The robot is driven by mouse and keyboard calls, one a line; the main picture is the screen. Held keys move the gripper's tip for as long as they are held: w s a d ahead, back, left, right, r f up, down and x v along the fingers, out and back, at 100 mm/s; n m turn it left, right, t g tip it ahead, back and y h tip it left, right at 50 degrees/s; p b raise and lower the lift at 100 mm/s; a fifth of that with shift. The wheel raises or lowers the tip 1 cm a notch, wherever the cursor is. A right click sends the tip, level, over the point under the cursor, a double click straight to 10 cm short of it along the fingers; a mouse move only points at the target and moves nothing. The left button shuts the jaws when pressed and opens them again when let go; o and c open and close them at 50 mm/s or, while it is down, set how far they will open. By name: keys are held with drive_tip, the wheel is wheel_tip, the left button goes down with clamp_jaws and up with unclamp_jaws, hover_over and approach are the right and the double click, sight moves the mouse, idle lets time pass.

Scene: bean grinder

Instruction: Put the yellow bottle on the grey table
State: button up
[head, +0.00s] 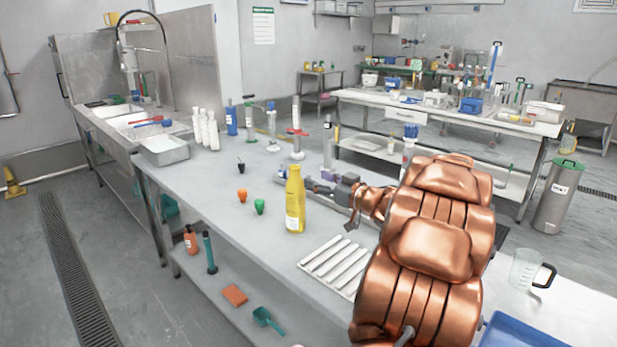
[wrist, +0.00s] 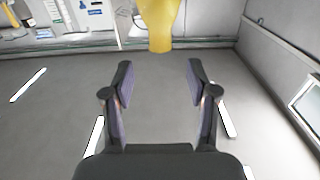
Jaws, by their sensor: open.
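The yellow bottle (head: 295,203) stands upright on the long light-grey table (head: 205,195) in the head view. In the wrist view the bottle (wrist: 160,22) shows at the top edge, cut off by the frame, with its narrow end pointing down the picture. My gripper (wrist: 160,75) is open, its two dark fingers wide apart with nothing between them. The bottle lies beyond the fingertips, roughly centred between them. In the head view the gripper is behind and right of the bottle, partly hidden by it.
An orange object (head: 242,195) and a green one (head: 260,206) lie left of the bottle. A white ribbed tray (head: 338,264) is in front of it to the right. White bottles (head: 205,130) and lab stands are farther back. Another pale table (head: 440,115) stands behind, with cluttered equipment.

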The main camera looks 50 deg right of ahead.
drive_tip(key=s, duration=0.2)
drive_tip(key=shift+s, duration=0.4)
drive_tip(key=m+g+h, duration=0.1)
drive_tip(key=g+h, duration=0.1)
drive_tip(key=h, duration=0.1)
approach(292, 182)
drive_tip(key=w+d+r, duration=0.2)
drive_tip(key=d, duration=0.1)
drive_tip(key=w+a+f+m+g+h, duration=0.1)
drive_tip(key=w+a+g+h, duration=0.1)
drive_tip(key=a+g, duration=0.1)
drive_tip(key=s+a+f+m+g, duration=0.1)
drive_tip(key=s+a+f+g, duration=0.2)
drive_tip(key=a, duration=0.3)
drive_tip(key=s+a+f+g, duration=0.2)
drive_tip(key=a+f+g, duration=0.15)
drive_tip(key=a, duration=0.35)
drive_tip(key=s+a+f+n+g+y, duration=0.1)
drive_tip(key=s+a+f+g+y, duration=0.1)
drive_tip(key=s+a, duration=1.1)
drive_tip(key=s+a+f+n+g+y, duration=0.2)
drive_tip(key=s+a+f+g, duration=0.3)
drive_tip(key=s+a, duration=0.9)
drive_tip(key=shift+s+g+y, duration=0.4)
drive_tip(key=shift+g+y, duration=0.3)
drive_tip(key=shift+g, duration=0.25)
